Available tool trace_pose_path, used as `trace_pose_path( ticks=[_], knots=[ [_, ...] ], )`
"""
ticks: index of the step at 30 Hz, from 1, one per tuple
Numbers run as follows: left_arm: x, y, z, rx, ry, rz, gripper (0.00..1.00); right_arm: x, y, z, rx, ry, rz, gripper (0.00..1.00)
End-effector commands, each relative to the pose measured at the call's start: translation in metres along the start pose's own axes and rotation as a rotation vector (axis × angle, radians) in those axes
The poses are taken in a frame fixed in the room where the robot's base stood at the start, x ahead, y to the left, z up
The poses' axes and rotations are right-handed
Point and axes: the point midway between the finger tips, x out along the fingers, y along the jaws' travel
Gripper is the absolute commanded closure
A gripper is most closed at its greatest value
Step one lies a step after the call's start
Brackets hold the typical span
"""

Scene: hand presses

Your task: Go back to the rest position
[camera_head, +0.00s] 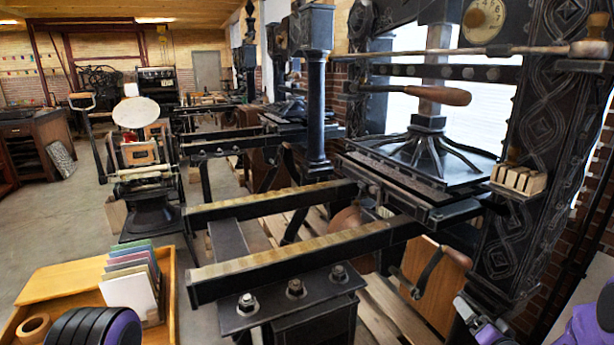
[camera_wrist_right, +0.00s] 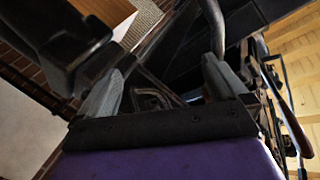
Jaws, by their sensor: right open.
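My right gripper (camera_head: 468,306) is at the lower right of the head view, purple behind with grey fingers. It is just below the wooden grip of the crank (camera_head: 432,270) on the black hand press (camera_head: 430,160). In the right wrist view the two fingers (camera_wrist_right: 163,88) stand apart, with nothing held between them. A curved metal rod (camera_wrist_right: 213,25) shows just beyond the right-hand finger; I cannot tell whether they touch. Of my left arm only a black and purple part shows at the lower left of the head view; its gripper is not visible.
Black rails (camera_head: 290,258) reach out from the press towards me. A wooden tray (camera_head: 60,281) with coloured boards (camera_head: 133,278) stands at the lower left. The press's ornate column (camera_head: 540,130) rises close to my right gripper. Open floor (camera_head: 60,215) lies at left.

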Motion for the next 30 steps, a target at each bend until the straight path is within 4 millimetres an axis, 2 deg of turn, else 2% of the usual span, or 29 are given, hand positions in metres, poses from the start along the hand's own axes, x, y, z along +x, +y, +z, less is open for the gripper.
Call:
trace_pose_path(
  ticks=[1, 3, 5, 6, 8, 9, 10, 12, 15, 18, 20, 30],
  knots=[
    [0.000, 0.000, 0.000, 0.000, 0.000, 0.000, 0.21, -0.020, 0.006, 0.044, -0.002, -0.058, 0.104, 0.00],
    [0.000, 0.000, 0.000, 0.000, 0.000, 0.000, 0.21, -0.054, 0.016, 0.097, -0.021, -0.141, 0.251, 0.00],
    [0.000, 0.000, 0.000, 0.000, 0.000, 0.000, 0.21, -0.090, 0.023, 0.138, -0.045, -0.225, 0.366, 0.00],
    [0.000, 0.000, 0.000, 0.000, 0.000, 0.000, 0.21, -0.117, 0.027, 0.163, -0.064, -0.286, 0.439, 0.00],
    [0.000, 0.000, 0.000, 0.000, 0.000, 0.000, 0.21, -0.161, 0.032, 0.196, -0.099, -0.380, 0.542, 0.00],
    [0.000, 0.000, 0.000, 0.000, 0.000, 0.000, 0.21, -0.193, 0.035, 0.214, -0.124, -0.445, 0.606, 0.00],
    [0.000, 0.000, 0.000, 0.000, 0.000, 0.000, 0.21, -0.216, 0.036, 0.225, -0.143, -0.491, 0.651, 0.00],
    [0.000, 0.000, 0.000, 0.000, 0.000, 0.000, 0.21, -0.266, 0.038, 0.245, -0.181, -0.587, 0.740, 0.00],
    [0.000, 0.000, 0.000, 0.000, 0.000, 0.000, 0.21, -0.321, 0.036, 0.261, -0.222, -0.691, 0.819, 0.00],
    [0.000, 0.000, 0.000, 0.000, 0.000, 0.000, 0.21, -0.348, 0.033, 0.274, -0.261, -0.769, 0.822, 0.00],
    [0.000, 0.000, 0.000, 0.000, 0.000, 0.000, 0.21, -0.354, 0.034, 0.279, -0.277, -0.789, 0.819, 0.00],
    [0.000, 0.000, 0.000, 0.000, 0.000, 0.000, 0.21, -0.354, 0.035, 0.279, -0.272, -0.788, 0.822, 0.00]
  ],
)
